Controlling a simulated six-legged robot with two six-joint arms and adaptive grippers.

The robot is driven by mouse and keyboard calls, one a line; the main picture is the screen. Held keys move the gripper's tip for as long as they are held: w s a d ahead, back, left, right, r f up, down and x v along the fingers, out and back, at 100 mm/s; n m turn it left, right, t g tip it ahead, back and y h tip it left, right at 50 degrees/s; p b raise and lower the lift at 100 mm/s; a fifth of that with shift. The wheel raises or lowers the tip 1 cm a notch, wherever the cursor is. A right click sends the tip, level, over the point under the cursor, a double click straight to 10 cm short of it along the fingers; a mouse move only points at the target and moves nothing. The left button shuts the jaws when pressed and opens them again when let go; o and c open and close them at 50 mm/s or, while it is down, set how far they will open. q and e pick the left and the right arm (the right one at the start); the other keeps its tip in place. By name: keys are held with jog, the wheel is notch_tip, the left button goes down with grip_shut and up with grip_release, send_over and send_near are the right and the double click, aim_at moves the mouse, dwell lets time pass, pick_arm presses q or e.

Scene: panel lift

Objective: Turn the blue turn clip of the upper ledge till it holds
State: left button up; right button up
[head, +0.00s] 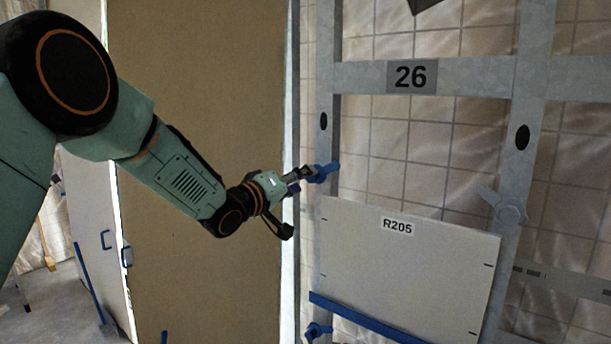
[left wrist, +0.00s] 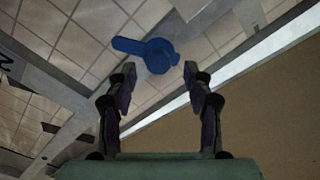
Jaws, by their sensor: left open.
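The blue turn clip (head: 324,172) sits on the left upright of the frame, just above the top left corner of the panel R205 (head: 410,265). My right gripper is not in view.
A blue ledge (head: 365,319) runs under the panel, with another blue clip (head: 317,331) at lower left. A grey clip (head: 506,206) is on the right upright. A crossbar marked 26 (head: 455,75) spans above. A large brown board (head: 195,90) stands behind my left arm.

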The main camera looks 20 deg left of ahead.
aim_at(311, 178)
pick_arm(q)
jog(key=x, duration=0.3)
jog(key=shift+s+d, duration=0.15)
jog(key=shift+d, duration=0.1)
jog(key=shift+s+r, duration=0.1)
jog(key=shift+s, duration=0.05)
jog(key=shift+a, duration=0.25)
jog(key=shift+c, duration=0.6)
jog(key=shift+f, duration=0.2)
jog(key=c, duration=0.3)
jog(key=shift+d, duration=0.25)
jog(key=c, duration=0.3)
jog(key=shift+a, duration=0.1)
grip_shut()
